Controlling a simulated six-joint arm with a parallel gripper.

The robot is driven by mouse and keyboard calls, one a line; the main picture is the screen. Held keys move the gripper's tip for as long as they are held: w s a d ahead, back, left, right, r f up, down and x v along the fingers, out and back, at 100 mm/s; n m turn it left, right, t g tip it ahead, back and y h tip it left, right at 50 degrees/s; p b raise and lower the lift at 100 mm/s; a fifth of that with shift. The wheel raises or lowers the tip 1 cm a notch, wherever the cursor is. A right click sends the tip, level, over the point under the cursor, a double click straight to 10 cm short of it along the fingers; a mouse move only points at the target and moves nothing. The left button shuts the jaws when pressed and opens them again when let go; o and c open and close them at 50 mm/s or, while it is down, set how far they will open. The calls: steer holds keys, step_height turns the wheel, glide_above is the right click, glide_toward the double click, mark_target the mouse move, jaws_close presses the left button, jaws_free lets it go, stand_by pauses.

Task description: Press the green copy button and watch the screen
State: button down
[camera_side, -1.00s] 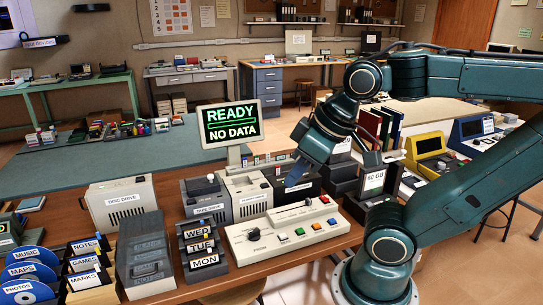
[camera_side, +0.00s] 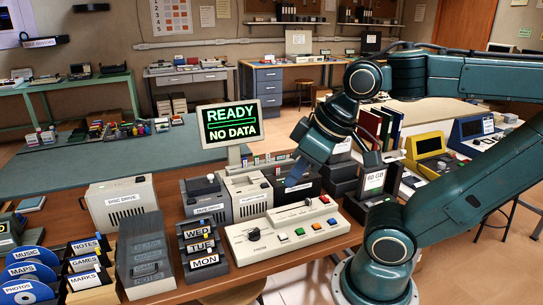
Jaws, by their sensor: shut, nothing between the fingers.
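The green button (camera_side: 300,231) is in the front row of a cream control console (camera_side: 270,242) on the wooden bench. An orange button (camera_side: 283,237) is to its left and a blue one (camera_side: 316,226) to its right. The screen (camera_side: 230,122) stands behind on a post and reads "READY" and "NO DATA" in green. My gripper (camera_side: 291,182) is shut and empty, pointing down. It is above and behind the console, apart from the green button.
A black knob (camera_side: 254,234) is at the console's left and a red button (camera_side: 324,199) at its back right. Drive boxes (camera_side: 246,195) stand close behind it. A WED/TUE/MON rack (camera_side: 203,246) is to its left and a "60 GB" unit (camera_side: 373,184) to its right.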

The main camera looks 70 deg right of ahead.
steer(key=shift+w, duration=0.1)
steer(key=m+g+y, duration=0.4)
steer(key=g+y, duration=0.4)
steer(key=g, duration=0.2)
glide_above(299, 230)
step_height(299, 230, down, 16)
steer(key=shift+w+d+f, duration=0.15)
steer(key=shift+d+f, duration=0.3)
steer(key=shift+d, duration=0.1)
steer(key=shift+f, duration=0.15)
steer(key=shift+f, duration=4.25)
